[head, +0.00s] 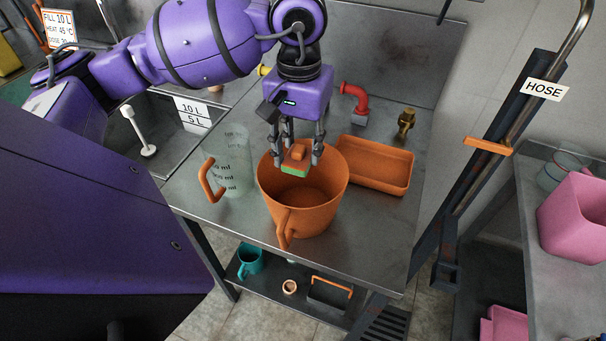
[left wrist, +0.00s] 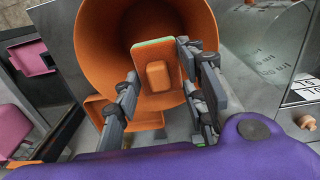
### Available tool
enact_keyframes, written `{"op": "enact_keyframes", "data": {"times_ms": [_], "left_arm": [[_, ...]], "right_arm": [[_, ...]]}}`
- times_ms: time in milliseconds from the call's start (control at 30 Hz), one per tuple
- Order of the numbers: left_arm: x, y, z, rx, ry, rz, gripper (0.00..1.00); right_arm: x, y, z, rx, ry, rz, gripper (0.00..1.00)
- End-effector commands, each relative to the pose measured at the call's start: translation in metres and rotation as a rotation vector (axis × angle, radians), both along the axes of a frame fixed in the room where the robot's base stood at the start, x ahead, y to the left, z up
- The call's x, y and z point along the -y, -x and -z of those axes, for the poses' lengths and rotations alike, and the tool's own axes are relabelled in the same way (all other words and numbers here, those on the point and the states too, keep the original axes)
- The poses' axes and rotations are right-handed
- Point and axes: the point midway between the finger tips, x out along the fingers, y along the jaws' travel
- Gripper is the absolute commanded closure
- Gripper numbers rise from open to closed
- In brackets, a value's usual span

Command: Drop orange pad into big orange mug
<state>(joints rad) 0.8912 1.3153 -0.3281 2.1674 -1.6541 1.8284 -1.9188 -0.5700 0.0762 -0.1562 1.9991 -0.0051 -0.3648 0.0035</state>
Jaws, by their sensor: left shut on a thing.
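The big orange mug (head: 302,215) stands upright on the metal table, its handle toward the front. In the left wrist view its open mouth (left wrist: 92,45) faces me. The orange pad (head: 295,160), with a green layer underneath and a raised orange grip block, is held by my left gripper (head: 297,155) over the far part of the mug's mouth. In the left wrist view the pad (left wrist: 157,58) lies between the fingers (left wrist: 157,88), in front of the mug's opening. My left gripper is shut on the pad. My right gripper is not in view.
A clear measuring jug (head: 233,165) with an orange handle stands left of the mug. An orange tray (head: 375,168) lies to its right. A red pipe (head: 355,98) and a brass fitting (head: 404,122) are behind. A teal mug (head: 250,261) sits on the shelf below.

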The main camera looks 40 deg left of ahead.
Motion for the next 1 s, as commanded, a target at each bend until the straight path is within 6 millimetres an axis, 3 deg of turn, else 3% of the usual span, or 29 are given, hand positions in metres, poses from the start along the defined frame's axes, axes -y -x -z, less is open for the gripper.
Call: {"op": "enact_keyframes", "data": {"times_ms": [300,333,467,833,1000], "left_arm": [[0.000,0.000,0.003,0.003,0.000,0.000,0.83],[0.000,0.000,0.003,0.003,0.000,0.000,0.58],[0.000,0.000,0.003,0.003,0.000,0.000,0.41],[0.000,0.000,0.000,0.003,-0.001,0.000,0.40],[0.000,-0.001,-0.023,0.007,0.000,-0.001,0.40]], "right_arm": [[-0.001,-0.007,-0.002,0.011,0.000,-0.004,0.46],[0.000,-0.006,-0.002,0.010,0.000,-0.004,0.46],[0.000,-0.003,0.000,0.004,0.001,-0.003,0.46],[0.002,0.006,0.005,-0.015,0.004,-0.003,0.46],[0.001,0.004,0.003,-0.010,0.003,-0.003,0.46]]}}
